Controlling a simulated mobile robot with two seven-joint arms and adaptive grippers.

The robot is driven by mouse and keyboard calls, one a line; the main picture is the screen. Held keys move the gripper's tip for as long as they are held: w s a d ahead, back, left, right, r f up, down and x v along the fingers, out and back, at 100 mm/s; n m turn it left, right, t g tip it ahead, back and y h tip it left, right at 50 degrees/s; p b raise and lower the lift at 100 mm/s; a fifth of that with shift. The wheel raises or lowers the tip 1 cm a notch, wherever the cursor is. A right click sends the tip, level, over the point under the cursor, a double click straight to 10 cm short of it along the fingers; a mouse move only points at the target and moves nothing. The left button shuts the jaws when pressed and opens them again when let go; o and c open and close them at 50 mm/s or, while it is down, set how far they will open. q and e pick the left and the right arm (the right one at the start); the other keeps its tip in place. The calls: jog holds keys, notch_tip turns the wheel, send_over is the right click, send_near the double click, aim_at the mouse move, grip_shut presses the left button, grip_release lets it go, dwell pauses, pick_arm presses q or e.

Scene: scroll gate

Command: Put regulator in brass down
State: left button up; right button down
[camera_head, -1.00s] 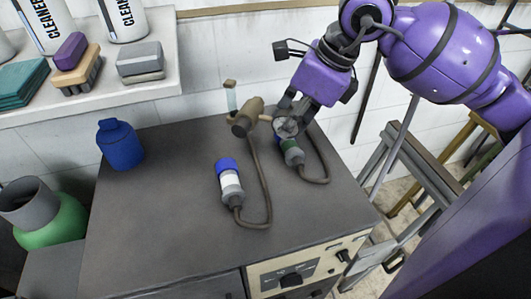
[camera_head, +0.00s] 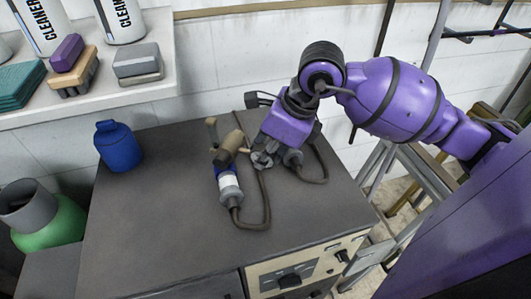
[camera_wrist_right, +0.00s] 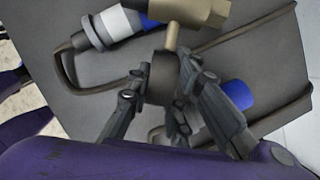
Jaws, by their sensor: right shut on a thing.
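The brass regulator (camera_head: 228,148) is held at the left side of my right gripper (camera_head: 262,160), over the dark cabinet top (camera_head: 150,220). In the right wrist view, my right gripper (camera_wrist_right: 163,85) is shut on the regulator's dark round part, and its brass body (camera_wrist_right: 200,10) sticks out past the fingers. In the head view the regulator overlaps the upper end of a blue and white cylinder (camera_head: 230,188). I cannot tell whether it touches the cylinder or the top. My left gripper is not in view.
A dark hose (camera_head: 266,205) loops from the blue and white cylinder. A second hosed connector (camera_head: 292,158) is partly hidden behind my right gripper. A blue bottle (camera_head: 118,146) stands at the back left of the cabinet. The front left of the top is clear.

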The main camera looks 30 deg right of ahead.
jog(key=shift+f, duration=0.25)
jog(key=c, duration=1.6)
grip_release()
jog(key=shift+r, duration=0.55)
jog(key=v, duration=1.1)
jog(key=shift+s+d+r+p, duration=0.1)
jog(key=shift+s+r+p, duration=0.1)
jog(key=shift+s+p, duration=0.1)
